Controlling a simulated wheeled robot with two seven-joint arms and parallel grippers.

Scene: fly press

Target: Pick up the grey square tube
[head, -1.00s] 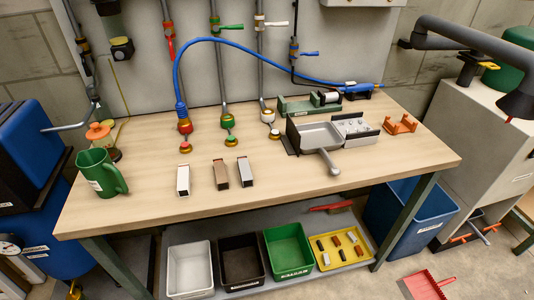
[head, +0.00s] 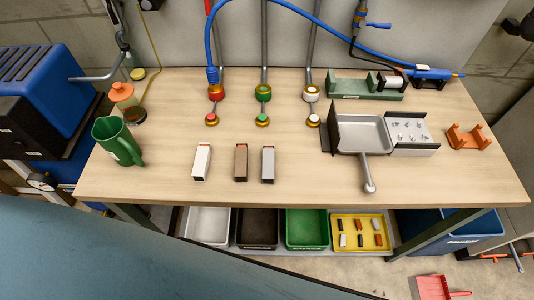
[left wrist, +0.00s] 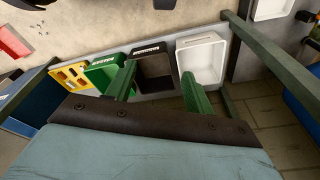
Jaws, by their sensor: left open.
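The grey square tube (head: 268,165) lies on the wooden table, right of the brown tube (head: 241,163) and the white tube (head: 201,162). The three lie apart, side by side, in the middle of the table. In the left wrist view my left gripper (left wrist: 158,84) is open, its two green fingers wide apart with nothing between them. It points down toward the bins under the table; no square tube shows in that view. In the head view part of my left arm crosses the lower left, but its fingers are out of frame. My right gripper is not in view.
A green mug (head: 118,143) stands at the left end of the table. A grey pan (head: 360,136) with its handle toward the front lies right of the tubes. Valves and a blue hose are behind. The table around the tubes is clear. A white bin (left wrist: 201,40) sits below.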

